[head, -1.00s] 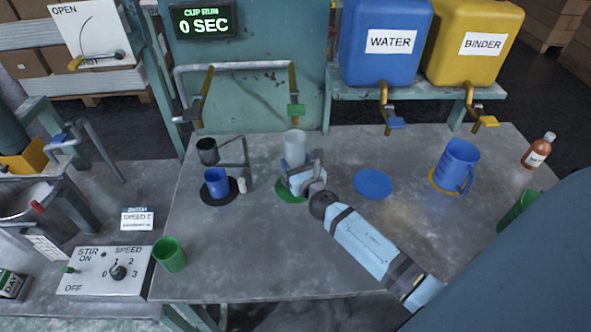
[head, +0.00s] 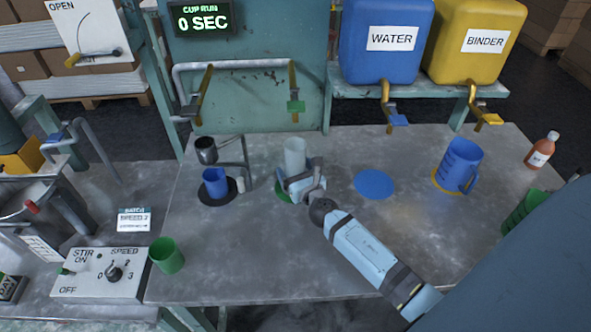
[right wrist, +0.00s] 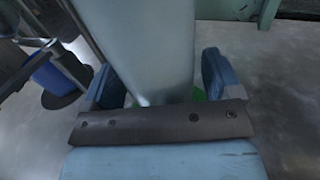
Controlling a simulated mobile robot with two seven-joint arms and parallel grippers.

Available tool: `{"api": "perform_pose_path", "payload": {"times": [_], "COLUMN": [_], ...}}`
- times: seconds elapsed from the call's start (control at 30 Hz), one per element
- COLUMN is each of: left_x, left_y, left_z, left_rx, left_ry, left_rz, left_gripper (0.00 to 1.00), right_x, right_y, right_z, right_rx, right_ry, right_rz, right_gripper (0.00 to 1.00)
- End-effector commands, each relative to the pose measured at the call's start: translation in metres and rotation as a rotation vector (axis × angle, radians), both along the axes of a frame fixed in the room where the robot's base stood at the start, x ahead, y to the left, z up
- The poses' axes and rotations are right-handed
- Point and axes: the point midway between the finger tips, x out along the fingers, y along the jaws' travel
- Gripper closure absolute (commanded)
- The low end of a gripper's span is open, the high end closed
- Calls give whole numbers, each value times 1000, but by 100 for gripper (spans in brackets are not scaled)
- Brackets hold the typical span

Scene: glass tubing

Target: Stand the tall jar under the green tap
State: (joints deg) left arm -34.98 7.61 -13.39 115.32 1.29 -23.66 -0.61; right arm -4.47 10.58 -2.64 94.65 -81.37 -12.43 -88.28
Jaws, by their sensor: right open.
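The tall jar (head: 295,157) is pale and translucent and stands upright below the green tap (head: 296,106). A green disc (head: 284,194) on the table shows partly at its foot; the gripper hides the jar's base, so I cannot tell how well it is centred. My right gripper (head: 302,183) is open around the jar's lower part. In the right wrist view the jar (right wrist: 152,50) rises between the two blue fingers (right wrist: 160,85), with a gap on the right side. My left gripper is not in view.
A blue cup (head: 215,183) on a black disc and a dark cup on a stand (head: 205,150) are left of the jar. A blue disc (head: 375,184) and a blue jug (head: 460,163) are to the right. A green cup (head: 167,256) stands at the front left. The table's front middle is clear.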

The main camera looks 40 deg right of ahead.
Motion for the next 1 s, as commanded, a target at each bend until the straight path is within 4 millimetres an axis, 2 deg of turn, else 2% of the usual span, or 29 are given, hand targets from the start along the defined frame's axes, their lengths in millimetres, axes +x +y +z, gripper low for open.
{"api": "perform_pose_path", "payload": {"times": [0.07,0.17,0.4,0.6,0.8,1.0], "left_x": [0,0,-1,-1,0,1], "left_y": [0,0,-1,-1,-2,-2], "left_z": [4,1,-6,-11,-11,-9], "left_rx": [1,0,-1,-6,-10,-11], "left_ry": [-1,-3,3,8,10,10], "left_rz": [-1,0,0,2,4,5], "left_gripper": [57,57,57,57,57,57], "right_x": [-1,-16,-68,-102,-118,-119], "right_y": [0,2,11,16,19,19], "right_z": [4,0,-1,0,2,3], "right_rx": [0,0,0,0,0,0], "right_ry": [0,2,3,1,0,-1], "right_rz": [0,0,1,1,0,0], "right_gripper": [16,16,16,16,16,16]}}
